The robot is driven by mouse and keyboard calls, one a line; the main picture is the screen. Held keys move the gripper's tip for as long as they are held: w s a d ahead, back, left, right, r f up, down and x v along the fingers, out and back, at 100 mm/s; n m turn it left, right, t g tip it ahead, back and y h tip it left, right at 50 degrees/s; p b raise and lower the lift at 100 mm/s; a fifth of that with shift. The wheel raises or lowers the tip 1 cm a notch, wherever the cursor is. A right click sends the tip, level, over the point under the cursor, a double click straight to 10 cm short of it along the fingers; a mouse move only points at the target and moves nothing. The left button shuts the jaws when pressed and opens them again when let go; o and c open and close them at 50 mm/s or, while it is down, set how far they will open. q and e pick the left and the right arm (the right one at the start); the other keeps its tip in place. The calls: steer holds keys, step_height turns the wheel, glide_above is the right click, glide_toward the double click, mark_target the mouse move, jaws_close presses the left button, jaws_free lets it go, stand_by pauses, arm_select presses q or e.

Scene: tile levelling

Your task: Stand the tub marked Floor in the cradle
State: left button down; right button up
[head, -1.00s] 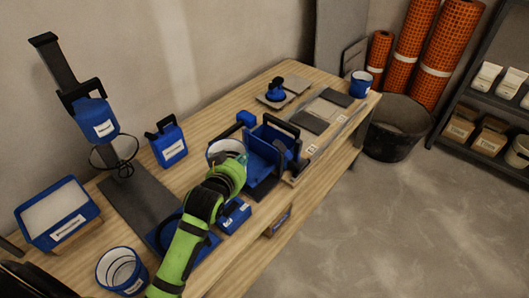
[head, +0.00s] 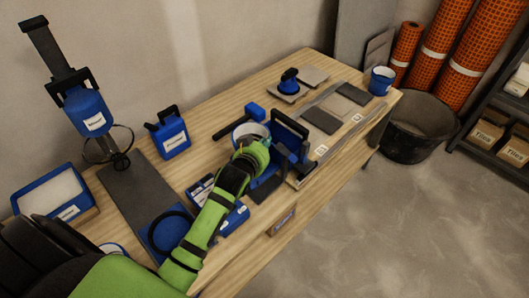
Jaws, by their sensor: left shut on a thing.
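My left gripper (head: 262,146) is shut on the rim of a white-lined blue tub (head: 240,133). My fingers and wrist hide much of this tub, and I cannot read its label. A blue holder with upright plates (head: 267,184), which looks like the cradle, is at the tub's right and near side. The tub overlaps it in the picture; I cannot tell if they touch or if the tub is inside. A black-handled blue carrier (head: 290,128) stands just right of the tub. My right gripper is not in view.
Another blue tub (head: 383,80) stands at the bench's far right end. A mallet (head: 254,112) lies behind the held tub. Tiles (head: 321,121) lie to the right.

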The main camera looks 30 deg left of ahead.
arm_select(q)
step_height(320, 180, down, 3)
steer(key=shift+w+f, duration=0.1)
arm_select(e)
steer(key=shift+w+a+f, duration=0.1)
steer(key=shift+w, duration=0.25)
arm_select(q)
steer(key=shift+f, duration=0.1)
steer(key=c, duration=1.4)
jaws_free()
steer(key=shift+f, duration=0.25)
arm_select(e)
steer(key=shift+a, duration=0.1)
arm_select(q)
steer(key=v, duration=1.2)
steer(key=shift+r, duration=0.15)
